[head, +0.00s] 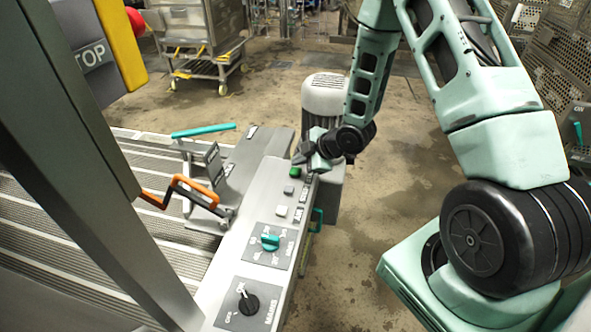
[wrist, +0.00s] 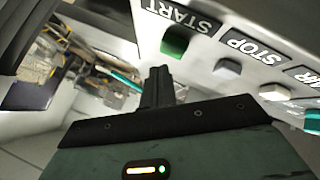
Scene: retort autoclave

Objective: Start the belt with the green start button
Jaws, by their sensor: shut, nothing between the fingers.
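The green start button (head: 294,172) sits at the far end of the grey control panel (head: 233,235) in the head view. In the wrist view the green button (wrist: 175,42) is under the START label, upper middle. My gripper (head: 300,160) is shut and empty, close beside the green button at the panel's far end. In the wrist view the shut fingertips (wrist: 158,72) point toward the button's lower left and appear a little short of it. I cannot tell from these frames whether they touch. The belt (head: 165,160) lies left of the panel.
A grey stop button (wrist: 227,68) sits beside the start button. Nearer on the panel are a teal knob (head: 270,242) and a black mains switch (head: 248,303). An orange-handled crank (head: 180,190) stands left of the panel. A grey motor (head: 325,95) stands behind the panel's far end.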

